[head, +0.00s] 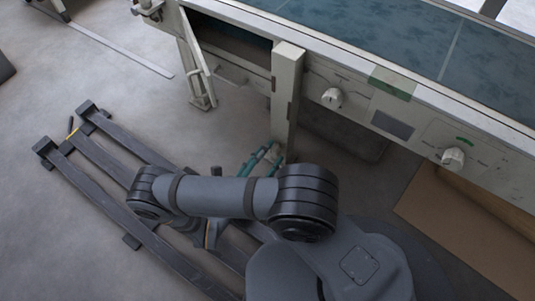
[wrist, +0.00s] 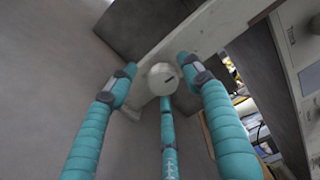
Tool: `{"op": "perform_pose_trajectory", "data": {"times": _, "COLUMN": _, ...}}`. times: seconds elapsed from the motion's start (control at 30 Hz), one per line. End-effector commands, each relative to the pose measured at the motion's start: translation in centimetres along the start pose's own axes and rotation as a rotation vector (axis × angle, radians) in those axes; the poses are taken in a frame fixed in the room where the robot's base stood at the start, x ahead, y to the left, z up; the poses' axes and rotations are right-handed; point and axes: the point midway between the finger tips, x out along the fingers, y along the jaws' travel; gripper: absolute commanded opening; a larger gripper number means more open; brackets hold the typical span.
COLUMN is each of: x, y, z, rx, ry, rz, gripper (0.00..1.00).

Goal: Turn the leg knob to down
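The leg knob (wrist: 162,78) is a round whitish knob with a dark slot mark, in the middle of the wrist view. It sits on a pale leg (wrist: 200,35), which also shows as an upright post in the head view (head: 286,95). My gripper (wrist: 158,76) has three teal ribbed fingers, spread open around the knob. One finger is left of it, one right and one below, the lower tip closest. I cannot tell whether any finger touches it. In the head view my gripper (head: 265,156) is at the lower part of the leg, where the knob is hard to make out.
The machine's front panel carries two other white knobs, a left one (head: 332,98) and a right one (head: 453,158). An open door (head: 197,55) hangs left of the leg. A brown sheet (head: 470,230) lies on the floor at right.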

Motion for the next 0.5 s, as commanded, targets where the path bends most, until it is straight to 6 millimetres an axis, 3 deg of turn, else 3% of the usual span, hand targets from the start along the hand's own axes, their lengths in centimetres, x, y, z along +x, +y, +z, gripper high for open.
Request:
{"op": "perform_pose_trajectory", "data": {"times": 0.3, "x": -0.2, "y": 0.1, "z": -0.1, "rx": -0.001, "ry": 0.002, "rz": 0.0, "gripper": 0.51}}
{"op": "perform_pose_trajectory", "data": {"times": 0.5, "x": -3.1, "y": 0.1, "z": 0.1, "rx": 0.001, "ry": -0.002, "rz": 0.001, "gripper": 0.51}}
